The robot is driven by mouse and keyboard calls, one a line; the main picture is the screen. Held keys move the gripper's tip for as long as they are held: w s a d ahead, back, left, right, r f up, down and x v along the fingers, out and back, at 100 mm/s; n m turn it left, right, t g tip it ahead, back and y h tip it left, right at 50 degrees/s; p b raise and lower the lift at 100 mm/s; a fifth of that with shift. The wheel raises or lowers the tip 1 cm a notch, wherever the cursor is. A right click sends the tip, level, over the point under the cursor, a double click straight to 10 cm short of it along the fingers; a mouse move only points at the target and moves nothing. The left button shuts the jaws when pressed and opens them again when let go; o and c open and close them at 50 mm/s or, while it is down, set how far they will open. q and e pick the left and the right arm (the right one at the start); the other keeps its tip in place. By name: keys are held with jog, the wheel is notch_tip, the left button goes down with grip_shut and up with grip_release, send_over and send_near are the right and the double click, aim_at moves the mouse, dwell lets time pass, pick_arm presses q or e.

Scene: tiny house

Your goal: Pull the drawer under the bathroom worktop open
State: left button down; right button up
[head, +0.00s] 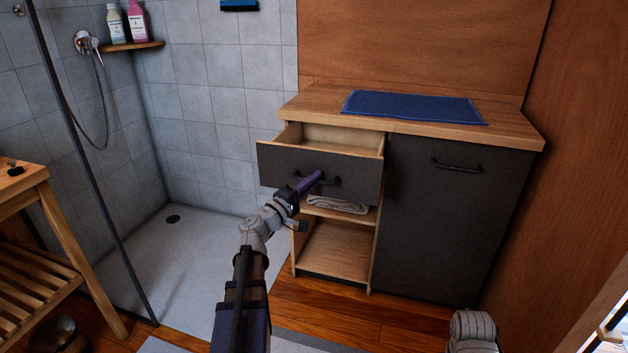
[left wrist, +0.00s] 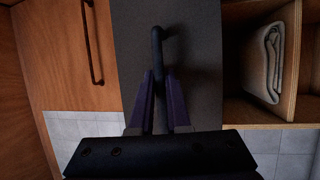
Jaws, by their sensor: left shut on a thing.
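The drawer (head: 300,169) under the wooden worktop (head: 320,108) has a dark grey front and stands pulled out, with its pale, empty-looking inside showing from above. My left gripper (head: 312,182) is at the drawer front, shut on the black bar handle (head: 334,181). In the left wrist view the purple fingers of the left gripper (left wrist: 160,80) lie on both sides of the handle (left wrist: 157,42), against the dark drawer front (left wrist: 195,60). The fingers hide part of the handle. My right gripper is not in view; only a piece of my right arm shows at the bottom.
A dark cupboard door (head: 445,215) with a black handle is right of the drawer. Open shelves (head: 335,252) below it hold a folded towel (head: 338,205). A blue mat (head: 412,106) lies on the worktop. A wooden bench (head: 35,200) and glass shower edge (head: 95,190) are left.

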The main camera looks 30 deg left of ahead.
pick_arm(q)
jog(key=shift+s, duration=0.3)
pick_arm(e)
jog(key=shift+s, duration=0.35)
pick_arm(q)
jog(key=c, duration=0.9)
grip_release()
jog(key=b+v, duration=0.1)
jog(key=v, duration=0.6)
jog(key=shift+s+f, duration=0.15)
jog(key=shift+s, duration=0.25)
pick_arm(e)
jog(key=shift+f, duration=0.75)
